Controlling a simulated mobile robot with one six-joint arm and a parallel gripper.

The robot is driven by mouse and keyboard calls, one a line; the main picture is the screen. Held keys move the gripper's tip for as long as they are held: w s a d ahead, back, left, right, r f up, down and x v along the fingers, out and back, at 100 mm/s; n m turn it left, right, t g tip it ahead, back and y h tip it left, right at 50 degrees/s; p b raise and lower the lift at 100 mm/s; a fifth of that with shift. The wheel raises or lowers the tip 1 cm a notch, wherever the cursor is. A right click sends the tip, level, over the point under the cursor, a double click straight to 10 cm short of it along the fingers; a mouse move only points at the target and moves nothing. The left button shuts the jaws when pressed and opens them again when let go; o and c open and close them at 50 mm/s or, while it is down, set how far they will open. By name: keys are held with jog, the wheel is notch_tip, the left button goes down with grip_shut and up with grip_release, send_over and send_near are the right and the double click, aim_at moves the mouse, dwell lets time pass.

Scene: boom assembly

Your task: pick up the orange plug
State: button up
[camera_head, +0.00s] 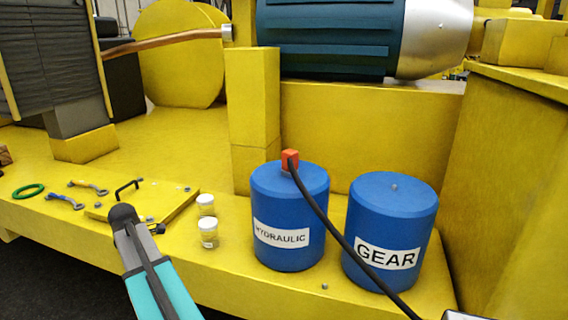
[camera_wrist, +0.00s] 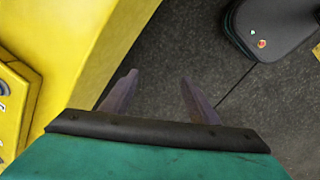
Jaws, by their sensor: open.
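The orange plug (camera_head: 290,160) sits on the top of the blue drum labelled HYDRAULIC (camera_head: 288,215), near its middle. A black hose (camera_head: 335,232) runs from the plug down across the front of the drums to the lower right. My gripper (camera_wrist: 158,90) shows clearly only in the wrist view, with its two fingers apart and nothing between them. It points at the dark floor beside a yellow edge, away from the plug. The plug is not in the wrist view. A teal and grey part of my arm shows at the lower left of the head view.
A blue drum labelled GEAR (camera_head: 391,230) stands to the right. Two small jars (camera_head: 208,232) stand left of the HYDRAULIC drum. Wrenches (camera_head: 66,200), a green ring (camera_head: 28,191) and a yellow plate with a black handle (camera_head: 165,205) lie further left. A yellow post (camera_head: 253,120) rises behind.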

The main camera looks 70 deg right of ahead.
jog(key=s+d+r+n, duration=0.1)
jog(key=s+d+r, duration=0.2)
jog(key=d+r, duration=0.4)
jog(key=s+d+r+n, duration=0.1)
jog(key=s+d+r, duration=0.2)
jog(key=d+r, duration=0.3)
jog(key=n+g+h, duration=0.2)
jog(key=n, duration=0.3)
send_near(290, 151)
jog(key=shift+s+d+f+p, duration=0.15)
jog(key=shift+p, duration=0.25)
jog(key=shift+p+x, duration=1.35)
jog(key=shift+x, duration=3)
jog(key=shift+f, duration=0.1)
